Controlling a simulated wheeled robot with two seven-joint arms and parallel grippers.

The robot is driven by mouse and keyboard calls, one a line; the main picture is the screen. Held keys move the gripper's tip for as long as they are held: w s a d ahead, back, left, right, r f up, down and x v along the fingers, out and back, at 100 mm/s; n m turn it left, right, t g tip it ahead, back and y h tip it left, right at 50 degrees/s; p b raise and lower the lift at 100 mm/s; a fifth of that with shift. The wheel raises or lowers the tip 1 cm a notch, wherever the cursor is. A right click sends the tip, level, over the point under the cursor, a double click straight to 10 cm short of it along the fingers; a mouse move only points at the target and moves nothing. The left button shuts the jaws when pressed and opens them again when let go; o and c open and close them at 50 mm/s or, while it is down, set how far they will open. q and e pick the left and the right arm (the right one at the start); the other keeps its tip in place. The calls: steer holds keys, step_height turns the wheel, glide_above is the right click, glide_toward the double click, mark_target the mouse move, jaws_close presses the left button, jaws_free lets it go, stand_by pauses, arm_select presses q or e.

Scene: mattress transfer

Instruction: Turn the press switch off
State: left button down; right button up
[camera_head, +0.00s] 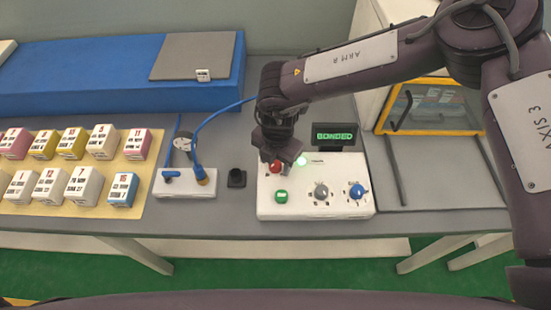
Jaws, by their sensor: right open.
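The white press control box (330,209) sits near the front edge of the grey table. It carries a red button (277,169), a green button (281,196), a grey knob (321,191), a blue knob (357,191) and a lit green lamp (302,160). A small display (335,137) behind it reads "BONDED". My right gripper (281,155) is open and points down over the back left of the box. Its fingers are close to the red button and partly cover it; whether they touch it I cannot tell. My left gripper is out of view.
Left of the box are a small black socket (237,177) and a white power strip (184,184) with blue cables. Several labelled boxes stand on a yellow mat (140,185). A blue mattress (80,80) lies behind. A yellow-framed door (430,105) is at right.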

steer(key=c, duration=1)
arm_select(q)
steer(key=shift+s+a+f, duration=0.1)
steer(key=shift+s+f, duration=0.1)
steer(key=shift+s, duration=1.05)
